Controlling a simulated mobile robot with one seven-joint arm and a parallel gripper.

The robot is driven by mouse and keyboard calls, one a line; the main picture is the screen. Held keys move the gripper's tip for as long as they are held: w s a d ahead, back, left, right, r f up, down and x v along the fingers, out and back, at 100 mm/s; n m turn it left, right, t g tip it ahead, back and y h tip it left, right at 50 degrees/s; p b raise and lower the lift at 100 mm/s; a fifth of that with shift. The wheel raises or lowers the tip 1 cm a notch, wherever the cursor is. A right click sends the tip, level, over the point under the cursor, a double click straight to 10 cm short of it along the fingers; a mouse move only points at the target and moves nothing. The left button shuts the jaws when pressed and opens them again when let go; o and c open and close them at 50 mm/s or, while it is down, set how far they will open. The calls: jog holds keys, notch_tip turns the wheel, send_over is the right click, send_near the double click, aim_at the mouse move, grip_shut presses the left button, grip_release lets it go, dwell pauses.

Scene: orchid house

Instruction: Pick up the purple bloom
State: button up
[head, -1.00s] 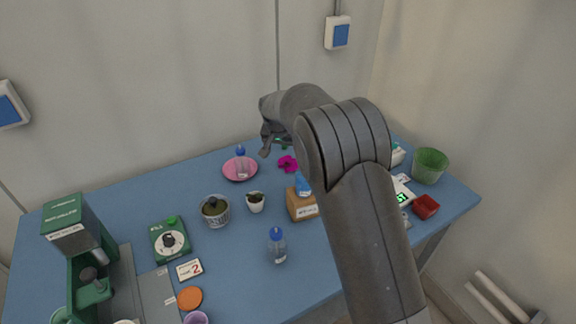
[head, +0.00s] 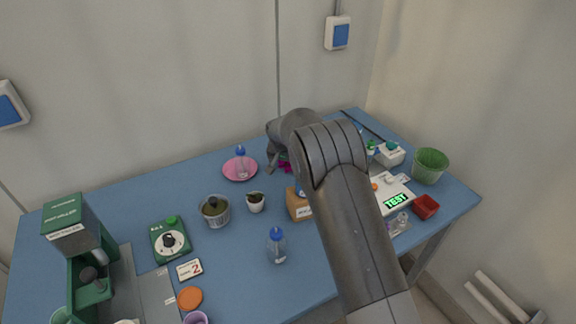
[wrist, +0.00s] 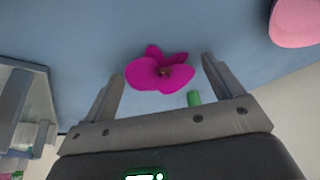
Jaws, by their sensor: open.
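The purple bloom (wrist: 160,73) is a magenta flower with rounded petals, lying on the blue table (wrist: 215,25). In the wrist view it shows between and just beyond the two fingers of my gripper (wrist: 163,80), which is open with a gap on both sides of it. In the head view only a small part of the bloom (head: 285,167) shows beside my gripper (head: 277,160), the rest being hidden by the arm. I cannot tell whether the fingertips are level with the bloom.
A pink saucer (head: 229,174) with a blue-capped bottle (head: 241,160) stands just left of the gripper. A small white pot (head: 256,203), a brown box (head: 298,206) and another bottle (head: 277,247) stand nearer. A green stub (wrist: 194,98) shows by the right finger.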

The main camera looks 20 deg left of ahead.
jog(key=shift+c, duration=0.2)
jog(key=c, duration=1)
